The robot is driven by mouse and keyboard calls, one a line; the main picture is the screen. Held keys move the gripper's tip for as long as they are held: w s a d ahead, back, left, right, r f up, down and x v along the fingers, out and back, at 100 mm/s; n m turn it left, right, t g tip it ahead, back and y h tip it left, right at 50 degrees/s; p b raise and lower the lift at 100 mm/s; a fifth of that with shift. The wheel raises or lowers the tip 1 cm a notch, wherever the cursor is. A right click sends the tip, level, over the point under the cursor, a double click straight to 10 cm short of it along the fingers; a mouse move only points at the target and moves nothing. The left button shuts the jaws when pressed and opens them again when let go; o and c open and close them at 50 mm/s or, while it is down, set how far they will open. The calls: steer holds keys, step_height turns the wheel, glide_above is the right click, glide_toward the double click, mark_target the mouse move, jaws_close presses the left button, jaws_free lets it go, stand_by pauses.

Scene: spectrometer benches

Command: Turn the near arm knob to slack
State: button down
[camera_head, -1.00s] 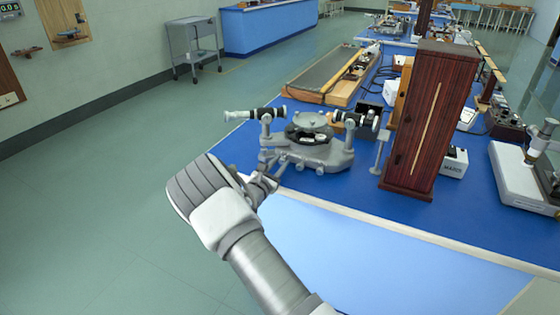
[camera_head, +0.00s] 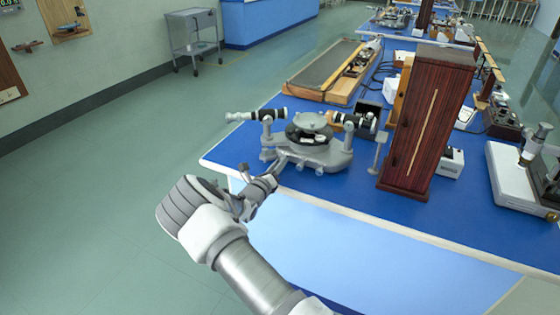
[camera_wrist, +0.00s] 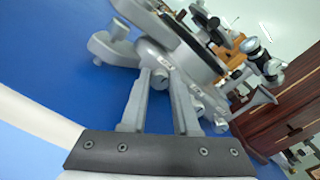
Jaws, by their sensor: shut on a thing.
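A grey spectrometer (camera_head: 325,155) with a round central table and two black telescope tubes stands on the blue bench near its left corner. My gripper (camera_head: 275,172) reaches it from the front left, at the low near side of its base. In the wrist view, my gripper (camera_wrist: 167,82) has both fingers pointing at the grey body, with their tips close against it. They are shut on the near arm knob, which is mostly hidden between the tips. I cannot tell the knob's turn. Small knobs (camera_wrist: 221,124) show right of the fingers.
A tall dark wooden cabinet (camera_head: 425,130) stands right of the spectrometer, with a thin grey stand (camera_head: 380,150) between them. A wood-framed board (camera_head: 335,72) lies behind. The bench's front edge (camera_head: 330,205) runs beneath my gripper. Open floor lies to the left.

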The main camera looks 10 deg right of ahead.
steer(key=shift+n, duration=0.8)
steer(key=shift+f+p, duration=0.1)
steer(key=shift+p, duration=0.2)
steer(key=c, duration=0.7)
jaws_free()
steer(key=shift+o, duration=0.2)
steer(key=shift+a, duration=0.1)
steer(key=p+v, duration=0.1)
steer(key=v, duration=1.6)
steer(key=shift+s, duration=0.2)
